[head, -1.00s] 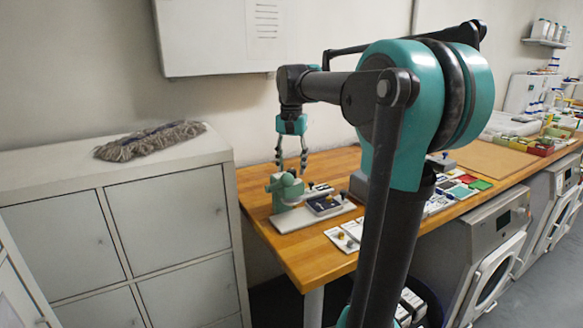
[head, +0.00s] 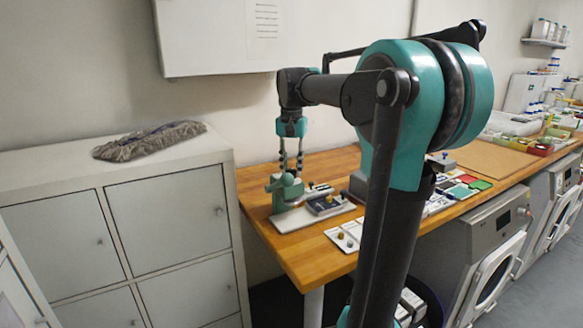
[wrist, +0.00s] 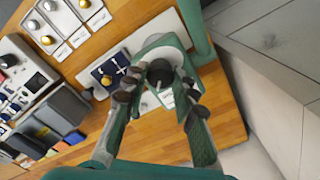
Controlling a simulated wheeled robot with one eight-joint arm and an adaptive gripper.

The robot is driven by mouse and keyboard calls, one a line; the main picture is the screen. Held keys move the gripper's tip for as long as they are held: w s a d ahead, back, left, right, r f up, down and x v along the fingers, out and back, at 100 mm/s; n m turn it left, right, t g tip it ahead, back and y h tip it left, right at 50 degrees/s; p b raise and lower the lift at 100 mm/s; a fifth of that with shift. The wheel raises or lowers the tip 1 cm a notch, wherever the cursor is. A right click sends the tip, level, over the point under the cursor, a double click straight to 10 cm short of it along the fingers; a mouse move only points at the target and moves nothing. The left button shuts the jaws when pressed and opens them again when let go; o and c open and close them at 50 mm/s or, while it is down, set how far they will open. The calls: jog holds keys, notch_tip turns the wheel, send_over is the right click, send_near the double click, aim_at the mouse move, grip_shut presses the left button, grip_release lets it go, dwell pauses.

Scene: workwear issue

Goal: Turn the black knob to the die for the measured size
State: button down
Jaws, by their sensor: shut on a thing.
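The black knob (wrist: 159,72) sits on top of a green press-like device (wrist: 152,43), with a pale line on its face. My gripper (wrist: 158,88) has one finger on each side of the knob and is shut on it. In the head view my gripper (head: 291,168) points down at the green device (head: 284,193), which stands on a white base board near the table's left end. The knob itself is too small to make out there. A dark blue tray with small metal parts (wrist: 108,72) lies beside the device, partly behind a finger. I cannot read any die markings.
White cards with round knob-like pieces (wrist: 48,40) lie on the wooden table (head: 285,246). A grey box with a display (wrist: 22,72) stands near them.

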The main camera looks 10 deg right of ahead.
jog(key=n, duration=0.8)
jog(key=shift+n, duration=0.4)
jog(key=n, duration=0.4)
jog(key=shift+n, duration=0.3)
jog(key=n, duration=0.4)
jog(key=shift+n, duration=0.3)
jog(key=c, duration=1.2)
grip_release()
